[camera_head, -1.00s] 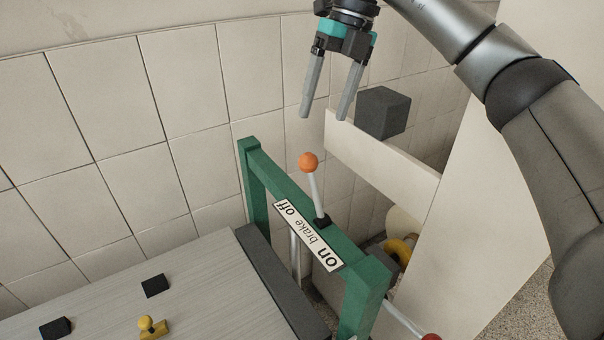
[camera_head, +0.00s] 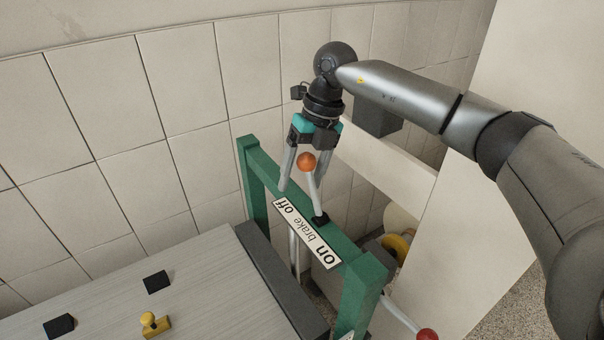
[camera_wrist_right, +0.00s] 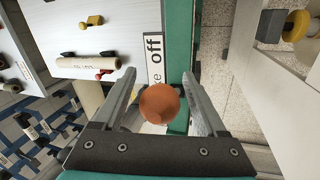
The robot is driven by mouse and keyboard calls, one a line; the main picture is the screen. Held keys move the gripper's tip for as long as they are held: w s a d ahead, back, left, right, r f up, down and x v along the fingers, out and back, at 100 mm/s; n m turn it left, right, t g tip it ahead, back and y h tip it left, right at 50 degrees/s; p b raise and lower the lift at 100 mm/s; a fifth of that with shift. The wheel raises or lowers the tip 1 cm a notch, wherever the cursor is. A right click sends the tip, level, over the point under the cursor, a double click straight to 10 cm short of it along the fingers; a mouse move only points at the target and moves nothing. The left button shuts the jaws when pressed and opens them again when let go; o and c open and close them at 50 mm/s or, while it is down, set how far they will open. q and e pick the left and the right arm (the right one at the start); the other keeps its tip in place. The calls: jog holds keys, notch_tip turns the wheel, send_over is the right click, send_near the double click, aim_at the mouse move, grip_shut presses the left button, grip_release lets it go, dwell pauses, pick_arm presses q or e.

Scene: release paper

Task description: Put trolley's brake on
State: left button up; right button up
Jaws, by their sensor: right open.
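The trolley's green frame (camera_head: 256,205) carries a white label (camera_head: 307,233) reading "off", "brake" and "on". The brake lever (camera_head: 314,194) rises from a black base on the top bar and leans toward the "off" end. Its orange ball knob (camera_head: 306,161) shows in front of my right gripper (camera_head: 301,187). In the right wrist view the knob (camera_wrist_right: 160,103) sits between the two spread fingers of the open right gripper (camera_wrist_right: 159,74), with gaps at the sides. The fingers do not clasp it. My left gripper is out of view.
A grey surface (camera_head: 200,290) at the lower left holds black blocks (camera_head: 157,282) and a yellow stamp-like piece (camera_head: 154,324). A dark cube (camera_head: 377,118) sits on a pale ledge behind my right arm. A tiled wall (camera_head: 100,110) stands behind. A red knob (camera_head: 426,335) is at the bottom.

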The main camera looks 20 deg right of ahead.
grip_shut()
dwell(0.6)
dwell(0.8)
